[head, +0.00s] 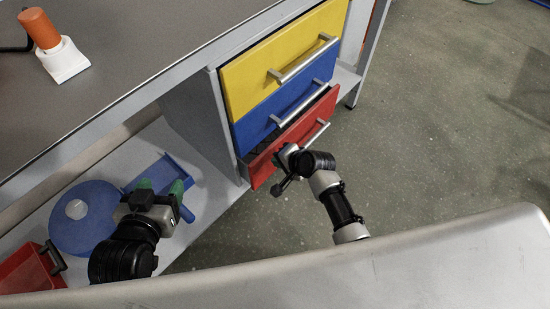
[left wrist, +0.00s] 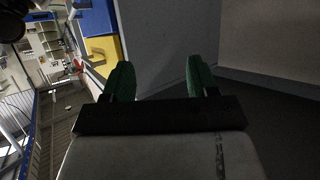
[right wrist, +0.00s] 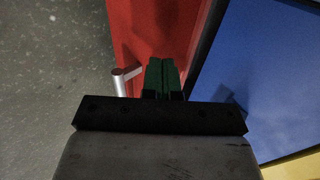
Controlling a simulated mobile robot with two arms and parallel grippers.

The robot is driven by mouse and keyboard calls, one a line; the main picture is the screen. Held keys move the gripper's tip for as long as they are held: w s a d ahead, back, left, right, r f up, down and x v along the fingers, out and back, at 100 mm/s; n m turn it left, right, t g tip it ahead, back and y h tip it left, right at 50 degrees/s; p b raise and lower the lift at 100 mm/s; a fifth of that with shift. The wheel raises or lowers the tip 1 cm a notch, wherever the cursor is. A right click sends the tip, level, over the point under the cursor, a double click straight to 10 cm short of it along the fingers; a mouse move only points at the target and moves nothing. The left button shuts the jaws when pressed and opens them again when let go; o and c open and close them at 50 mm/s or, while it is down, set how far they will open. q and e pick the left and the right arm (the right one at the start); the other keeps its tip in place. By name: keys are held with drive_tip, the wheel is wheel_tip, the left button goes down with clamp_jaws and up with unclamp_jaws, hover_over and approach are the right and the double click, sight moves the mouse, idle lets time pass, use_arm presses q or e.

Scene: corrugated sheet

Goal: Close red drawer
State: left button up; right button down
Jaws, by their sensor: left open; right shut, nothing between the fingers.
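The red drawer (head: 264,168) is the bottom one of three in the cabinet under the workbench, and it stands pulled out a little past the blue one. Its metal handle (head: 318,132) shows at its front. My right gripper (head: 280,185) is at the drawer's left part, and its arm partly hides the front. In the right wrist view the shut green fingers (right wrist: 161,75) lie over the red front (right wrist: 160,30), beside the handle (right wrist: 122,80); contact cannot be told. My left gripper (head: 160,186) is open and empty over the lower shelf.
The blue drawer (head: 285,105) and yellow drawer (head: 285,60) above look shut. A blue round object (head: 85,225) and a red bin (head: 25,272) are on the lower shelf. An orange cylinder on a white base (head: 65,62) stands on the benchtop. The floor at right is clear.

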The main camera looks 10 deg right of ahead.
use_arm(q)
drive_tip(key=shift+w+d+r+t, duration=0.15)
drive_tip(key=shift+w+r+t, duration=0.15)
drive_tip(key=shift+r+t, duration=0.15)
drive_tip(key=shift+w+d+r+t, duration=0.15)
drive_tip(key=shift+w+r+t, duration=0.15)
drive_tip(key=shift+r, duration=0.2)
use_arm(e)
drive_tip(key=shift+w+a, duration=0.55)
drive_tip(key=shift+w, duration=0.15)
